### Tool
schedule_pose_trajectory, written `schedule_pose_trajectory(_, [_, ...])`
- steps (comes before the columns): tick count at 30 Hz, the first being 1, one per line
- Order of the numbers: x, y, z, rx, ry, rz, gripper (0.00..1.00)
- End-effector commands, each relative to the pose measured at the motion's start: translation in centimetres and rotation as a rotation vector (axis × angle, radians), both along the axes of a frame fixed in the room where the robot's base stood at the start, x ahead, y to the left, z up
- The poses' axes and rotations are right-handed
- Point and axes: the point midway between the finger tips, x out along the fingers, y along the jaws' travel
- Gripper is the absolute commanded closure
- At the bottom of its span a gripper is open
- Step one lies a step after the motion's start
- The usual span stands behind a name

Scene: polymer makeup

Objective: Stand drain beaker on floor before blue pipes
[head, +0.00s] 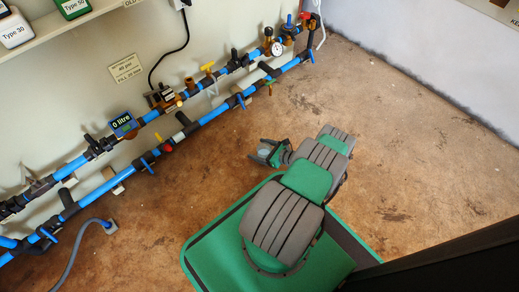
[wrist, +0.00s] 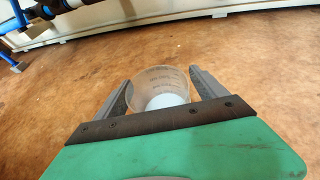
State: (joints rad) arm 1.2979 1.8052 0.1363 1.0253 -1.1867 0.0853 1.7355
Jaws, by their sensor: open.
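The drain beaker (wrist: 160,82) is a clear, slightly cloudy cup with faint printed marks and a white patch low in it. In the wrist view it sits between the two fingers of my gripper (wrist: 161,90). In the head view my gripper (head: 264,150) is low over the brown floor (head: 225,185), in front of the blue pipes (head: 217,112). The beaker shows there only as a small pale shape between the fingers. Its base is hidden, so its contact with the floor cannot be told.
The pipes run along the wall with valves, a pressure gauge (head: 277,49) and a blue meter reading 0 litre (head: 124,124). A grey hose (head: 76,254) lies at lower left. Floor to the right is clear.

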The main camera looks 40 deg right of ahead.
Motion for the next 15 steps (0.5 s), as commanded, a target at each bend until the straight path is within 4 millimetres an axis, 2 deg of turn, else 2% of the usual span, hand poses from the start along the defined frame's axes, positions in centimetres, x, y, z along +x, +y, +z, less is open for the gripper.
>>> schedule_pose_trajectory(8, [-0.3, -0.2, 0.6, 0.000, 0.000, -0.002, 0.19])
schedule_pose_trajectory(11, [-2.0, -0.7, 1.5, 0.001, 0.000, -0.005, 0.19])
schedule_pose_trajectory(15, [-5.3, -1.8, 3.1, 0.000, 0.000, -0.007, 0.19])
